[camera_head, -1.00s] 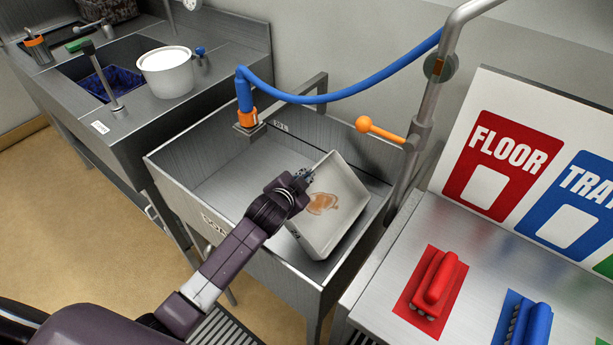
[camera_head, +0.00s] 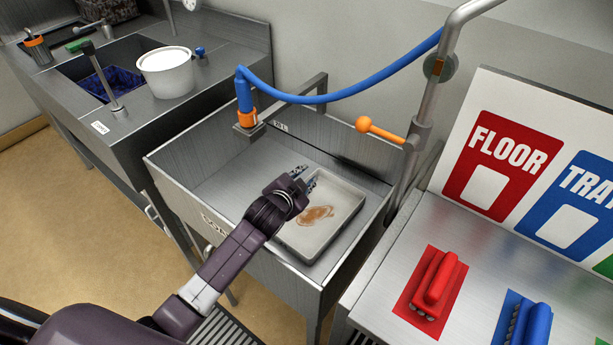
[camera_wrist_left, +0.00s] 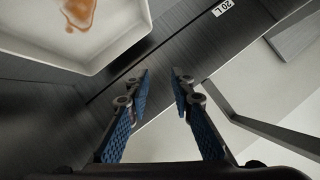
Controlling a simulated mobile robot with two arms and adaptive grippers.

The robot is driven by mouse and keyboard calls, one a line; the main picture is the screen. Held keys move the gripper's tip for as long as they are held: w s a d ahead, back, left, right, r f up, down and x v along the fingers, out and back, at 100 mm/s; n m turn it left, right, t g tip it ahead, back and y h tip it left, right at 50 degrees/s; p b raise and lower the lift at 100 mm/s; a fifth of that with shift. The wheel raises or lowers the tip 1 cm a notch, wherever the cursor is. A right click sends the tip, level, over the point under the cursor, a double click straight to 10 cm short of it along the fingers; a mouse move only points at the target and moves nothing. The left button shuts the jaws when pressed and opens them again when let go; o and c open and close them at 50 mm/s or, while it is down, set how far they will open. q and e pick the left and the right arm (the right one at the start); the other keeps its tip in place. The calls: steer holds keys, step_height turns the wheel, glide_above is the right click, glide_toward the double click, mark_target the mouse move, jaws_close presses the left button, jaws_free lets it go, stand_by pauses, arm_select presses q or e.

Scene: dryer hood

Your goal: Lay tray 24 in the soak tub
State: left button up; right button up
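The light grey tray (camera_head: 338,222) lies flat in the soak tub (camera_head: 220,165), toward its right side, with a brown stain on its inner floor. No number shows on it now. The wrist view shows part of the tray (camera_wrist_left: 115,40) at the upper left, apart from the fingers. My left gripper (camera_head: 306,180) is over the tub near the tray's far left edge. In the wrist view its two blue-padded fingers (camera_wrist_left: 160,85) are spread with nothing between them. My right gripper is not in view.
A blue hose (camera_head: 340,95) with an orange collar hangs over the tub's back, and an orange-knobbed lever (camera_head: 380,130) juts in at the right. A red brush (camera_head: 436,282) and a blue brush (camera_head: 530,325) lie on the right counter. A white pot (camera_head: 166,72) stands at left.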

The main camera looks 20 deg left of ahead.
arm_select(q)
steer(key=v, duration=0.7)
stand_by(0.4)
